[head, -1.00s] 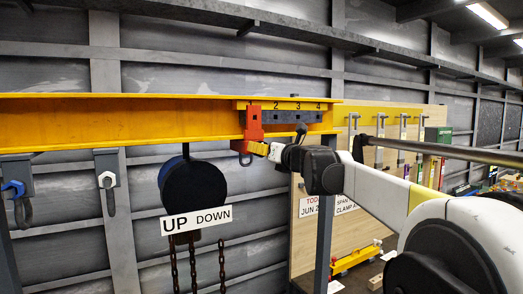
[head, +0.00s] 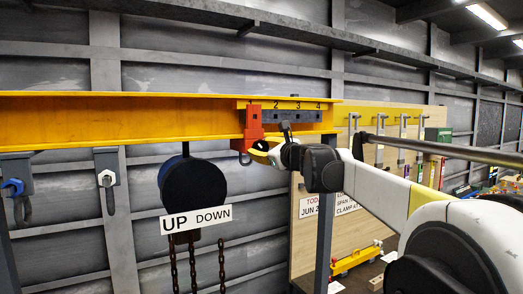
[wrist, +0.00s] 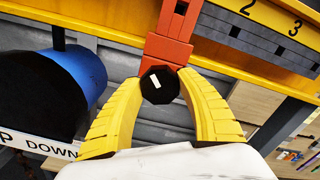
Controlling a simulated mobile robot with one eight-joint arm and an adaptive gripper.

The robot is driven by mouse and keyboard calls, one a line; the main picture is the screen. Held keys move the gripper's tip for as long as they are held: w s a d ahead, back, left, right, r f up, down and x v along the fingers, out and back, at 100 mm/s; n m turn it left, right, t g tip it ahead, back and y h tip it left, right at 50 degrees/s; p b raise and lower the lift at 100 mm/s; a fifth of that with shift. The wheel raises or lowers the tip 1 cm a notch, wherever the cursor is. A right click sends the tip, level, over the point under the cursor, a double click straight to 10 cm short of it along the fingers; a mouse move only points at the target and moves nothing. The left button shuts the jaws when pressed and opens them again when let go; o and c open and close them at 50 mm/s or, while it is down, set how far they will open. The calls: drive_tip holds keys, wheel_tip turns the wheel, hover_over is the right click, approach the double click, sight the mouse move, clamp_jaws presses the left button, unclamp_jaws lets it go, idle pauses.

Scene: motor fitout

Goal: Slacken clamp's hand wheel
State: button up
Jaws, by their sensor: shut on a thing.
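The red clamp (head: 250,130) hangs on the yellow beam at the left end of the numbered strip, by the number 1. It also shows at the top of the wrist view (wrist: 168,45). Its hand wheel (wrist: 160,86) is a dark, faceted disc with a white mark, facing the wrist camera. The yellow fingers of my gripper (wrist: 161,92) are closed on the wheel from both sides. In the head view my gripper (head: 262,150) reaches the clamp's lower part from the right, and the wheel is mostly hidden there.
The yellow beam (head: 120,120) runs above, with a grey numbered strip (head: 290,116) right of the clamp. A dark round hoist body (head: 193,186) with chains and an UP/DOWN sign (head: 196,219) hangs to the left. A wooden tool board (head: 375,170) stands behind my arm.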

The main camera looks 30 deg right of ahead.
drive_tip(key=n, duration=0.5)
drive_tip(key=shift+n, duration=0.3)
drive_tip(key=n, duration=0.5)
drive_tip(key=shift+b, duration=0.3)
drive_tip(key=n, duration=0.6)
drive_tip(key=shift+o, duration=0.2)
drive_tip(key=n, duration=0.4)
drive_tip(key=shift+n, duration=0.3)
drive_tip(key=o, duration=1.2)
drive_tip(key=shift+w, duration=0.1)
drive_tip(key=shift+c, duration=0.2)
drive_tip(key=shift+f, duration=0.1)
